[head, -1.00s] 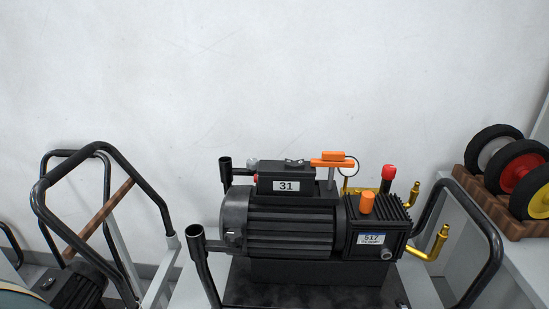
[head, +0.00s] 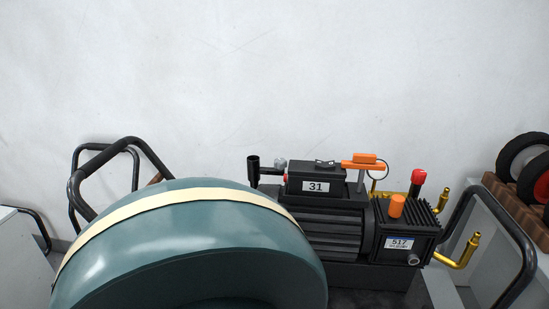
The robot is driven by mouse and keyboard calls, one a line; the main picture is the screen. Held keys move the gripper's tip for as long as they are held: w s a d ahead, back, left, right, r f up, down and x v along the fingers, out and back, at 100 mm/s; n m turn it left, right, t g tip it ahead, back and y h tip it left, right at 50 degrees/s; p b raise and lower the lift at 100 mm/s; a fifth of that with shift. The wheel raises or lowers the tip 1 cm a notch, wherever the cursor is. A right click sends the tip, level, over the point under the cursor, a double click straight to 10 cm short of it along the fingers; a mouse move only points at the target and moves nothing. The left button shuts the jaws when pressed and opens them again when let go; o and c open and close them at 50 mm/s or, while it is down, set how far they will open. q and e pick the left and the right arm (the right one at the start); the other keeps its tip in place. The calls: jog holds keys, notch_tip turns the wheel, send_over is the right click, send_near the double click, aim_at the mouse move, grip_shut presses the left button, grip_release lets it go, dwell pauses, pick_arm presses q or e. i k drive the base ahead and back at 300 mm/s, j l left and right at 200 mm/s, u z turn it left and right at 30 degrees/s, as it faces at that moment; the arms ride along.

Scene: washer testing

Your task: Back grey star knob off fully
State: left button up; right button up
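A black vacuum pump (head: 335,230) stands on a dark base right of centre, with labels 31 and 517. A small grey knob-like part (head: 280,164) shows at the upper left of its black box, beside a red part. It is too small to tell whether it is a star knob. An orange lever-like part (head: 364,161) sits above the pump's top. Neither gripper is in view. A large teal rounded shape with a cream band, apparently part of my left arm, covers the lower left and hides the pump's left end.
An orange cap (head: 397,205), a red cap (head: 419,177) and brass pipes (head: 460,254) stand out at the pump's right. A black tube handle (head: 518,240) is at far right. Wheels sit in a wooden rack (head: 507,199). Another handle frame (head: 128,148) is at left.

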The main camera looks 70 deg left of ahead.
aim_at(280, 164)
jog(key=k+j, duration=0.7)
jog(key=j+z, duration=0.05)
